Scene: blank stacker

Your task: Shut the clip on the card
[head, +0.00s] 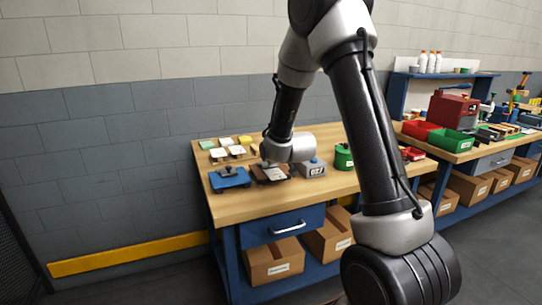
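A dark brown board (258,178) lies on the workbench with a pale card (274,175) on it. The clip on this board is hidden or too small to make out behind my gripper (268,162). My gripper is low over the back left part of the board. Its fingers are small and dark here, and I cannot tell whether they are open, shut or touching anything. A blue board (232,182) with a dark clip-like part on top lies just left of the brown one.
Several coloured pads and white cards (219,153) lie behind the boards on the bench (240,212). A grey block with a label (313,169) and a green round container (343,157) stand to the right. The bench's front strip is clear.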

